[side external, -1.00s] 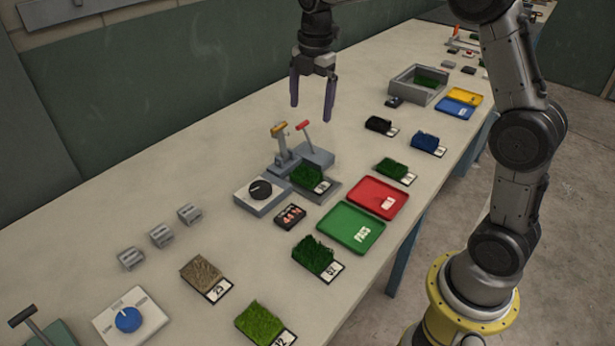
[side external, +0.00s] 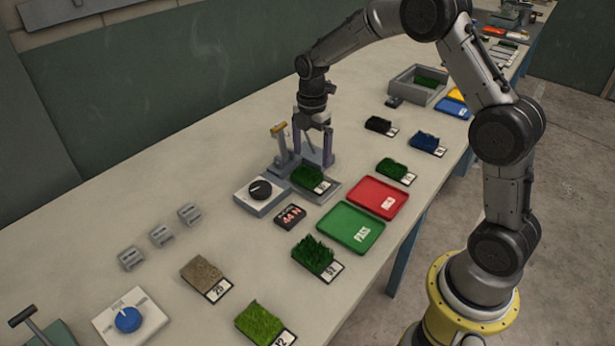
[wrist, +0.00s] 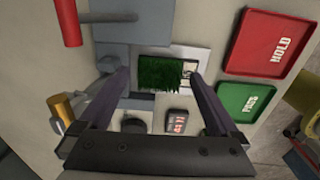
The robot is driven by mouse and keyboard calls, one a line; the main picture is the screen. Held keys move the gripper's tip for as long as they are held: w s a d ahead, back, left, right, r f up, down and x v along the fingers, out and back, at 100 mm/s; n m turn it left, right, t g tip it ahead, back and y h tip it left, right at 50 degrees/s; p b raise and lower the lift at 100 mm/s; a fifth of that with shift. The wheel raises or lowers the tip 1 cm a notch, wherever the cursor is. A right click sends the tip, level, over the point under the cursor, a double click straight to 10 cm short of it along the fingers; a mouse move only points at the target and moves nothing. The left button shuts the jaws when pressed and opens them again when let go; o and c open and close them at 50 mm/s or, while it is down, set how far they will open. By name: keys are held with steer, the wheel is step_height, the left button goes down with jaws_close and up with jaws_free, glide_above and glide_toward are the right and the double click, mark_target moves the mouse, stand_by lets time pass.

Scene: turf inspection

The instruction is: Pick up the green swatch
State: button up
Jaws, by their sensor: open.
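A dark green turf swatch (side external: 307,179) with a white label card lies on the grey plate (side external: 331,192) of a small test stand. It also shows in the wrist view (wrist: 160,73), where it appears between my fingertips. My gripper (side external: 313,164) is open and empty, pointing down just above and behind this swatch. Its two fingers also show in the wrist view (wrist: 160,76). Other green swatches lie on the bench: a dark one labelled 52 (side external: 314,254), a bright one (side external: 260,319) at the front, and one (side external: 391,167) beyond the red tray.
The stand's yellow-topped lever (side external: 280,132) is close to my fingers; a red handle (wrist: 68,22) shows in the wrist view. A dial box (side external: 262,195), digital display (side external: 290,216), green PASS tray (side external: 350,228) and red HOLD tray (side external: 377,198) surround the stand.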

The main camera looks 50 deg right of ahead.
mark_target(311, 168)
step_height(311, 168, down, 4)
steer(key=shift+f, duration=0.1)
steer(key=shift+c, duration=0.3)
steer(key=c, duration=1)
